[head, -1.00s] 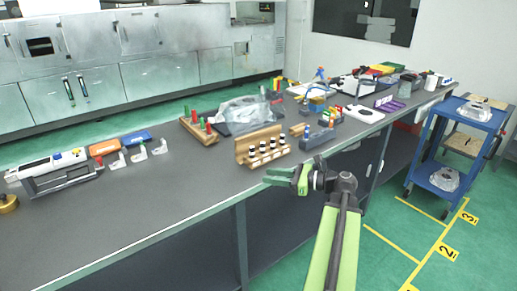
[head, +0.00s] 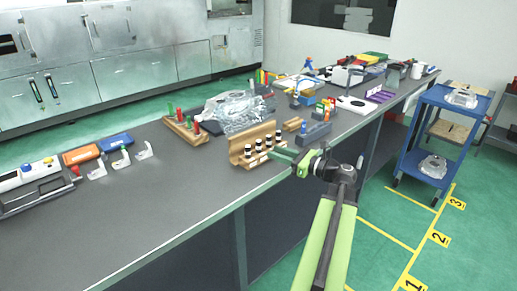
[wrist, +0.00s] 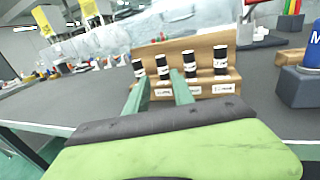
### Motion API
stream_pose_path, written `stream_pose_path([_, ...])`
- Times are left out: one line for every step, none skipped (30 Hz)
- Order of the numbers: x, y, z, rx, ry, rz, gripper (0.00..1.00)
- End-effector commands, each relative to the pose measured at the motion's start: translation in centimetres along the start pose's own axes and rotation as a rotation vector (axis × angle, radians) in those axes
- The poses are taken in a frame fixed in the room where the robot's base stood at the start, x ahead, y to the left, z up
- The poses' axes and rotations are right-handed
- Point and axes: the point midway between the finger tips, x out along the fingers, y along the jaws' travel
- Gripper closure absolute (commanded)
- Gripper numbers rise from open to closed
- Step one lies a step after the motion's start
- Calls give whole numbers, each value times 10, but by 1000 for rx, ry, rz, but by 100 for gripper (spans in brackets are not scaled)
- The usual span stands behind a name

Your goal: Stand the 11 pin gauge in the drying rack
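My gripper (head: 281,157) reaches over the bench's front edge at the right end of a stepped wooden rack (head: 236,150). In the wrist view its two green fingers (wrist: 157,84) are apart with nothing clearly held between them. Several black-and-white capped pieces stand upright in this rack (wrist: 200,45), just beyond the fingertips; its front labels are too small to read. A wooden block (head: 178,128) with red and green upright pins stands further left. I cannot tell which piece is the 11 pin gauge, or which holder is the drying rack.
A grey block (head: 315,134) with blue and orange pieces stands right of the wooden rack. A clear-wrapped casting (head: 235,110) lies behind it. White brackets and a digital instrument (head: 30,175) lie at left. The bench front left of the rack is clear. A blue cart (head: 408,160) stands right.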

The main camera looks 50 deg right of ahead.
Motion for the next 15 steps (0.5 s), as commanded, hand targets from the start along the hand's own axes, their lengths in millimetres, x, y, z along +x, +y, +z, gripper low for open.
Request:
stream_pose_path([11,-1,0,0,0,1,71])
stream_pose_path([16,-1,0,0,0,1,71])
stream_pose_path([22,-2,0,0,0,0,71])
stream_pose_path([25,-2,0,0,0,-2,71])
stream_pose_path([28,-2,0,0,0,-3,71])
stream_pose_path([30,-2,0,0,0,-3,71])
stream_pose_path([31,-2,0,0,0,-4,71])
stream_pose_path([32,-2,0,0,0,-4,71])
stream_pose_path([32,-2,0,0,0,-4,71])
stream_pose_path([32,-2,0,0,0,-5,71])
stream_pose_path([32,-3,0,0,0,-5,71])
stream_pose_path([34,-3,-1,0,0,-4,71])
stream_pose_path([36,-3,-1,0,0,-4,71])
stream_pose_path([40,-4,-1,0,0,-3,71])
stream_pose_path([45,-4,-2,0,0,-3,71])
